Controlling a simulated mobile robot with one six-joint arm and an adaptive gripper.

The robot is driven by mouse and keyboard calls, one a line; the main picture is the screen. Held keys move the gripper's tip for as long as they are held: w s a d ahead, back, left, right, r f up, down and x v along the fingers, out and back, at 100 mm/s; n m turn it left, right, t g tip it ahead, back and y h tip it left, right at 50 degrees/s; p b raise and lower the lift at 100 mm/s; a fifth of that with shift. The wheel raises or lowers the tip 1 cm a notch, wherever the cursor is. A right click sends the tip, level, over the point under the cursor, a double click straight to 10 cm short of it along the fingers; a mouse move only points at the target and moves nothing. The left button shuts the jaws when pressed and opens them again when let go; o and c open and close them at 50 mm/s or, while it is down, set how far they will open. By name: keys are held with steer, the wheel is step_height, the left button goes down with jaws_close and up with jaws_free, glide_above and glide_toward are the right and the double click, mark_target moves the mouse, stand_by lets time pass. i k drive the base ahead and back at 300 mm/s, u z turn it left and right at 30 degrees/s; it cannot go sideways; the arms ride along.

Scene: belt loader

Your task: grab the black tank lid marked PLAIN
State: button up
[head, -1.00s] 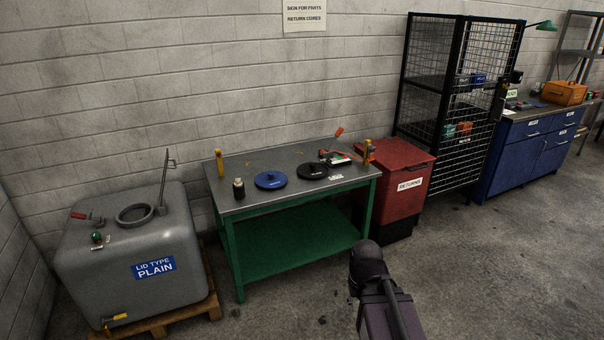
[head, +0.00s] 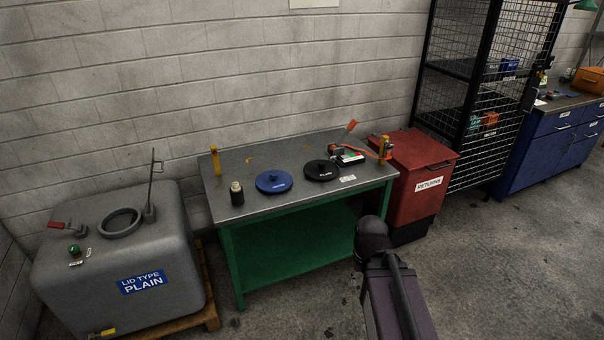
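A round black lid (head: 322,170) with a knob lies flat on the grey top of the green workbench (head: 240,207). The small white print on it is too small to read for sure. A similar blue lid (head: 274,182) lies just left of it. A grey tank (head: 75,266) with an open round neck (head: 121,222) stands at the left, labelled LID TYPE PLAIN (head: 142,284). Part of my arm shows at the bottom right of centre, in front of the bench. My gripper is not in view.
A device (head: 348,155) with red and green parts lies behind the black lid. A red RETURNS bin (head: 415,170) stands right of the bench, beside a mesh cage (head: 478,125). Floor in front is clear.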

mark_target(318, 169)
steer(key=u, duration=0.1)
steer(key=i, duration=0.85)
steer(key=u, duration=0.15)
